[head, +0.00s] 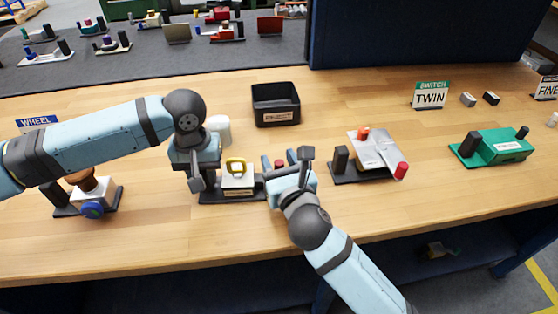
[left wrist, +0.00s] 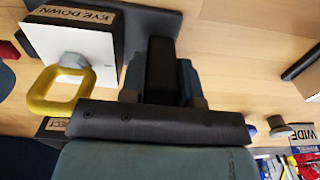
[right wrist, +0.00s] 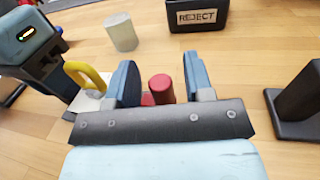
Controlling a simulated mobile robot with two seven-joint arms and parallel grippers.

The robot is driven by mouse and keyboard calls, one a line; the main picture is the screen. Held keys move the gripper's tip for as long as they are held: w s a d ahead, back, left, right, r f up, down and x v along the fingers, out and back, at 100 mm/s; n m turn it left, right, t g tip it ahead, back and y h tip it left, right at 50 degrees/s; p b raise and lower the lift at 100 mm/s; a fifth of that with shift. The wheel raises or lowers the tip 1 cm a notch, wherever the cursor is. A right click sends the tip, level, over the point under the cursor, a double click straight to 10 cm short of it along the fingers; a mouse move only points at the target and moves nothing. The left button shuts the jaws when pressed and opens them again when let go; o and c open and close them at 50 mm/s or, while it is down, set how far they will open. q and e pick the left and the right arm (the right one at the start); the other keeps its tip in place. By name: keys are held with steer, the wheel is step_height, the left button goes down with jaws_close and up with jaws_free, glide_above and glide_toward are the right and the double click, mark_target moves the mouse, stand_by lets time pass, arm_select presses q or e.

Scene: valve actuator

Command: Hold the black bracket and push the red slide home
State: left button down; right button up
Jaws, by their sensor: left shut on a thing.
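The black bracket (left wrist: 160,70) stands upright at the left end of a dark base (head: 215,197). My left gripper (head: 197,184) is shut on it, with a finger on each side in the left wrist view. The same base carries a white block (head: 238,183) with a yellow ring (head: 236,164) on top. The red slide (right wrist: 160,88) shows as a round red knob at the right of the block, partly hidden. My right gripper (right wrist: 162,82) is open, its fingers on either side of the red knob with gaps showing. The knob's far part is hidden.
A black reject bin (head: 276,105) and a white cylinder (head: 218,129) stand behind. A grey fixture with a black post (head: 341,159) is close to the right of my right gripper. A wheel fixture (head: 92,195) stands at the left, a green fixture (head: 495,148) far right.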

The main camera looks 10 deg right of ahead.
arm_select(q)
steer(key=shift+s+f, duration=0.15)
steer(key=shift+f, duration=0.2)
arm_select(e)
jaws_close()
steer(key=shift+a, duration=1.4)
steer(key=shift+o, duration=0.5)
jaws_free()
steer(key=shift+w, duration=0.1)
steer(key=s, duration=0.5)
steer(key=s+d, duration=0.1)
steer(key=s, duration=0.1)
steer(key=shift+s+d, duration=0.1)
steer(key=shift+s, duration=0.2)
